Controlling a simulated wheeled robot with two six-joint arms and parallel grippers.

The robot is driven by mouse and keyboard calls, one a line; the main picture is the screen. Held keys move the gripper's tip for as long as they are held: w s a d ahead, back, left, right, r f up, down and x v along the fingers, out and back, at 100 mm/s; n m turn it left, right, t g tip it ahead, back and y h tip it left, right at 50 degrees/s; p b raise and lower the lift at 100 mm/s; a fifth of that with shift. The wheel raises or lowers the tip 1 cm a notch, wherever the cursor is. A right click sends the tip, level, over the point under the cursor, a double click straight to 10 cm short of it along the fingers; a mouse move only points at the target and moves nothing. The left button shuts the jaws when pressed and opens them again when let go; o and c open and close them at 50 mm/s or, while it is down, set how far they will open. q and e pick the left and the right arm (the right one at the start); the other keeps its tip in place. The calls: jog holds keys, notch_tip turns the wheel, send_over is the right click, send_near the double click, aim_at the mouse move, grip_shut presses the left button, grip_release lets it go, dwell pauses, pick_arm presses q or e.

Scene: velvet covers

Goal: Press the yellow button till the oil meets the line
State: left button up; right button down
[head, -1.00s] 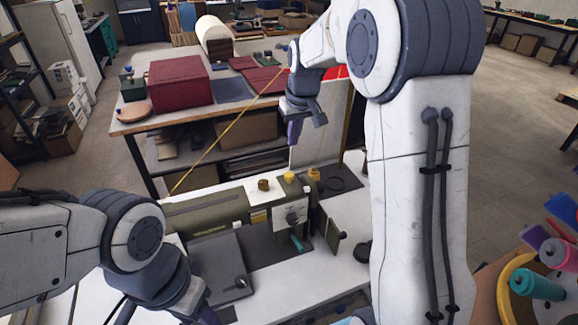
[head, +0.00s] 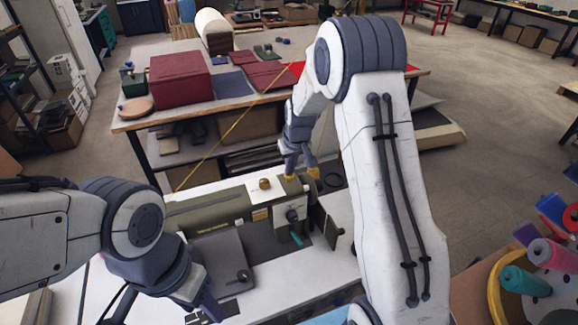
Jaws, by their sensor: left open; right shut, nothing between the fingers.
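An olive-green sewing machine (head: 215,212) lies on the white table in the middle. On its top, towards the right end, is a brass-coloured knob (head: 265,183). A yellow button-like part (head: 288,177) and another yellow part (head: 313,173) sit to the right of it. My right gripper (head: 291,166) is shut and empty, its tip pointing down just over the yellow parts. I cannot tell whether it touches one. My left gripper (head: 210,308) is open, low at the front left and partly cut off by the picture edge. No oil level or line can be made out.
A workbench (head: 185,115) with a dark red box (head: 180,80) and cloths stands behind. A flap (head: 326,224) stands open at the machine's right end. A tub of thread spools (head: 525,281) is at the right.

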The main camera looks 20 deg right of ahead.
notch_tip(320, 180, down, 2)
jog(key=shift+b, duration=0.95)
jog(key=shift+r, duration=0.1)
notch_tip(320, 180, up, 4)
jog(key=p, duration=0.3)
jog(key=shift+r, duration=0.2)
notch_tip(320, 180, up, 8)
jog(key=b, duration=0.3)
send_over(293, 188)
jog(key=shift+v, duration=0.8)
